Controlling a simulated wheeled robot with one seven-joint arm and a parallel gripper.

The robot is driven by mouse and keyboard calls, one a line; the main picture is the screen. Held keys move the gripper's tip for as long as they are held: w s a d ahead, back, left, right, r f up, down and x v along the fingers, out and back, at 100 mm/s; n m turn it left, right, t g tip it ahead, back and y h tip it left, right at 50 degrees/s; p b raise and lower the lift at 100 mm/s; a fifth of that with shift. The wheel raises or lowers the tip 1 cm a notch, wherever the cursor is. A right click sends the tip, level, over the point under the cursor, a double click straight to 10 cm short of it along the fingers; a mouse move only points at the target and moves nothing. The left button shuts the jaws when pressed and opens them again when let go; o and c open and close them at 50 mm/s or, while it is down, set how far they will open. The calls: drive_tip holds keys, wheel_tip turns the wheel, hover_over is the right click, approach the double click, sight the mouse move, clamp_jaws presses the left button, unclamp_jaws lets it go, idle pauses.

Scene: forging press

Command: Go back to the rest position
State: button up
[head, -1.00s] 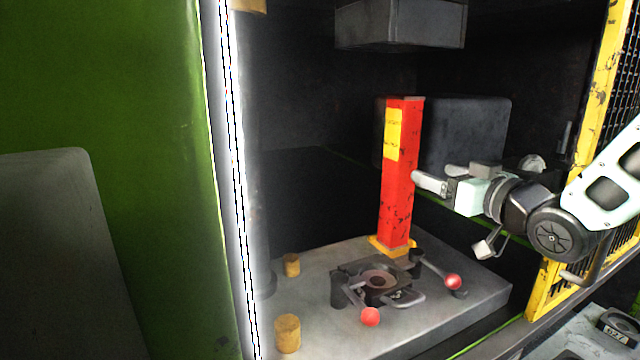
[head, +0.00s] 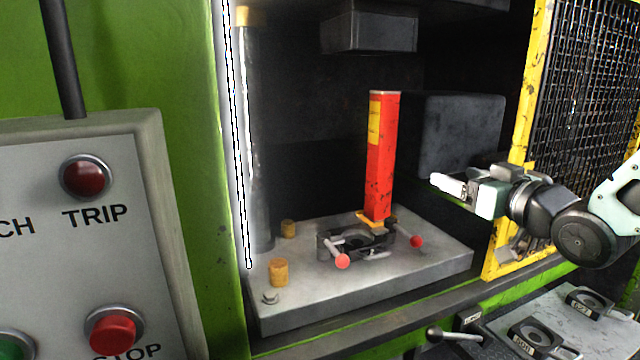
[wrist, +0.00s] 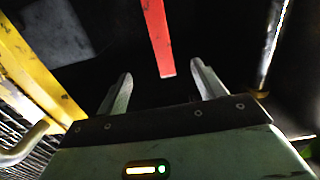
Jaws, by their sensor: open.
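My gripper (head: 450,184) is at the right in the head view, to the right of the red post and in front of the dark block. Its two fingers point left. In the wrist view my gripper (wrist: 160,88) shows two fingers spread apart with nothing between them. The red post (head: 381,155) with a yellow label stands on the press bed in the head view. Its red end (wrist: 159,40) shows beyond the fingers in the wrist view, apart from them.
A die holder with two red-knobbed handles (head: 342,261) sits on the grey bed (head: 340,290). A yellow mesh guard (head: 520,120) stands close behind my arm. A control panel (head: 120,260) is at the left. Dies lie on a front-right shelf (head: 500,325).

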drive_tip(key=s+a+f+n+g+h+b, duration=0.1)
drive_tip(key=s+a+f+g+b, duration=0.1)
drive_tip(key=s+a+f+g, duration=0.45)
drive_tip(key=s+a+f+g+h+b, duration=0.25)
drive_tip(key=s+f, duration=0.25)
drive_tip(key=f, duration=0.5)
drive_tip(key=s+a+f+n+g+h+b, duration=0.1)
drive_tip(key=s+f+g, duration=0.2)
drive_tip(key=s, duration=0.6)
drive_tip(key=s+f+n+g+h+b, duration=0.1)
drive_tip(key=s+f+g, duration=0.2)
drive_tip(key=s, duration=0.7)
drive_tip(key=shift+a+g, duration=0.4)
drive_tip(key=shift+g, duration=0.4)
drive_tip(key=shift+h, duration=0.25)
